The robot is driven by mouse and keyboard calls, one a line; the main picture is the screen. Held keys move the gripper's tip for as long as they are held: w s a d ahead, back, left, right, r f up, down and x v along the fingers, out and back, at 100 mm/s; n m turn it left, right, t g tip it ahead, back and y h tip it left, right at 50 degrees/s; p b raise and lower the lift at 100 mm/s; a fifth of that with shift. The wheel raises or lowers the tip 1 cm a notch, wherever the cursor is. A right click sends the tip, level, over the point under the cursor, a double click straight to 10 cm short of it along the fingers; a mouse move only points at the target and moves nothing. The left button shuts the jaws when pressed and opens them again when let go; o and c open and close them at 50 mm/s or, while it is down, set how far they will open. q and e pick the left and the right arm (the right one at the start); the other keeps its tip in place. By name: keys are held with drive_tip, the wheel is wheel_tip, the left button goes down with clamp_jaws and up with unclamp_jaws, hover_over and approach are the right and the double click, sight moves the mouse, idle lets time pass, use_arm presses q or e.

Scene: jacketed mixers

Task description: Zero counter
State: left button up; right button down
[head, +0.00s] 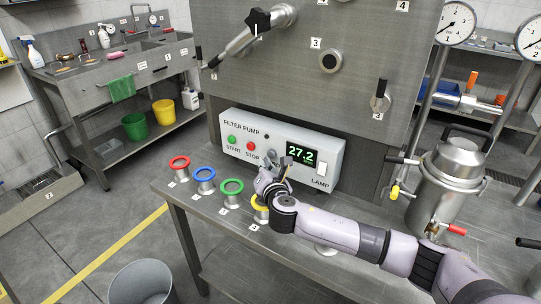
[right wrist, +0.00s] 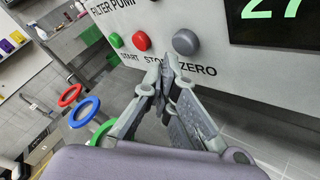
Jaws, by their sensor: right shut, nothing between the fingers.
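The filter pump panel (head: 232,124) is a pale box on the steel bench, with a lit green counter display (head: 301,154) reading 27.2. In the right wrist view the grey ZERO button (right wrist: 186,42) is right of the red STOP button (right wrist: 141,41) and the green START button (right wrist: 116,40). My right gripper (right wrist: 168,65) is shut and empty, its tips just below and slightly left of the ZERO button. Whether they touch the panel I cannot tell. In the head view my right gripper (head: 276,160) hides most of the ZERO area. My left gripper is not in view.
Red (head: 179,162), blue (head: 205,173), green (head: 231,186) and yellow rings stand along the bench's front, near my right arm. A white LAMP switch (head: 322,169) is right of the display. A steel vessel (head: 446,185) stands at the right.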

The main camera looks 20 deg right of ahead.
drive_tip(key=shift+w+d, duration=0.1)
idle(0.7)
drive_tip(key=shift+w+d, duration=0.15)
drive_tip(key=shift+d, duration=0.05)
drive_tip(key=shift+w+d, duration=0.3)
drive_tip(key=shift+d, duration=0.1)
idle(0.8)
idle(0.3)
drive_tip(key=shift+s+a+p, duration=0.6)
drive_tip(key=shift+a+p, duration=0.05)
drive_tip(key=shift+a, duration=0.05)
